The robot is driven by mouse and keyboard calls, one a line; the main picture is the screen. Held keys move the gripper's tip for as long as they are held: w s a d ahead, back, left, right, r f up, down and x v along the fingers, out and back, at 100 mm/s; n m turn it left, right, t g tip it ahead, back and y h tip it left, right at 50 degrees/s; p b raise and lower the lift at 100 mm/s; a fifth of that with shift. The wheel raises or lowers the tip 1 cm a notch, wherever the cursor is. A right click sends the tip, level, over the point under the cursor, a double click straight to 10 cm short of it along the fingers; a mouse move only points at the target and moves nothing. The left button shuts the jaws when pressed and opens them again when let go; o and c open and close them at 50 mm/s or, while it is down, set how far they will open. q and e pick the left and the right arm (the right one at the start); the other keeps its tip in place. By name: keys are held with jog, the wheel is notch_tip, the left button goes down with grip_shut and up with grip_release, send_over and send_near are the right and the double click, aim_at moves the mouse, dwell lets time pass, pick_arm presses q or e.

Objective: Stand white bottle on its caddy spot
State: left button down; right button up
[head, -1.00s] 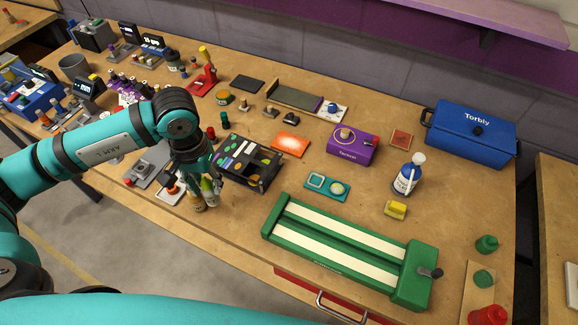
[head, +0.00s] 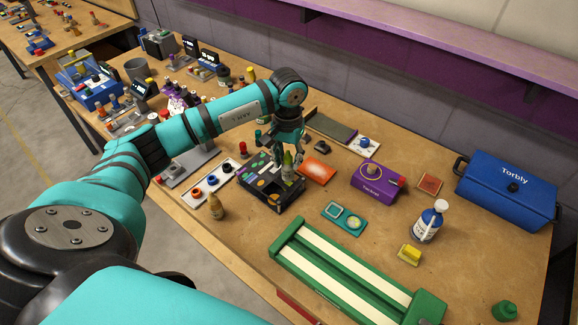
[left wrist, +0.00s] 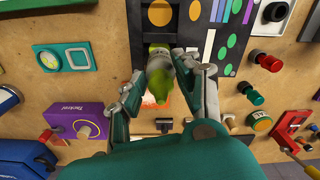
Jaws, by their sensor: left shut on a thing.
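My left gripper (head: 289,142) is shut on a green bottle with a pale part (head: 288,167), held roughly upright over the right part of the dark caddy (head: 289,199). In the left wrist view the green bottle (left wrist: 158,62) sits between the fingers of the gripper (left wrist: 166,80), with the caddy's dark panel (left wrist: 226,66) and coloured spots beyond. I cannot tell whether its base touches the caddy. A white bottle with a blue label and base (head: 428,222) stands upright on the table at the right. My right gripper is not in view.
A brown bottle (head: 217,207) stands left of the caddy. An orange mat (head: 319,171), a purple box (head: 377,181) and a teal tray (head: 344,218) lie to its right. A green slotted track (head: 293,232) is in front. A blue toolbox (head: 507,190) stands far right.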

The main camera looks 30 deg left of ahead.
aim_at(288, 164)
pick_arm(q)
notch_tip(288, 164, down, 3)
jog(key=shift+d+f+p, duration=0.1)
jog(key=shift+d+p, duration=0.05)
jog(key=shift+p, duration=0.35)
jog(key=shift+f, duration=0.3)
jog(key=c, duration=0.9)
grip_release()
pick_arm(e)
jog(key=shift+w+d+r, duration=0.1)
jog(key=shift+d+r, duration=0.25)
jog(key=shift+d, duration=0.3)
